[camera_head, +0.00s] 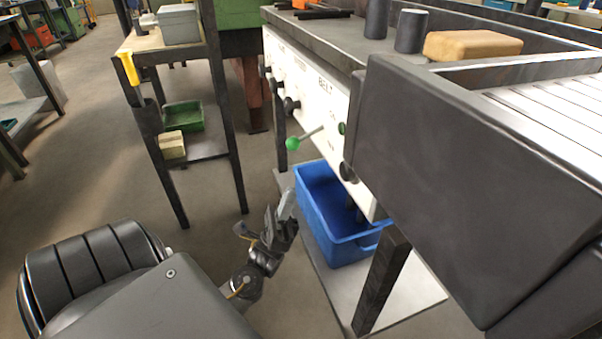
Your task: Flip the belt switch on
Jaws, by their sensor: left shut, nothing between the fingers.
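The belt switch (294,143) is a lever with a green ball tip. It sticks out to the left from the white control panel (310,88), under the partly readable "BELT" lettering. My left gripper (287,204) is below the lever, near the left rim of a blue bin. Its fingers are shut with nothing held, and it is apart from the lever in the picture. My right gripper does not show.
A blue bin (342,252) stands on a low shelf under the panel. Dark knobs (291,105) line the panel. A dark machine housing (440,170) fills the right. A small rack (198,148) holds a green tray at left. Floor between is clear.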

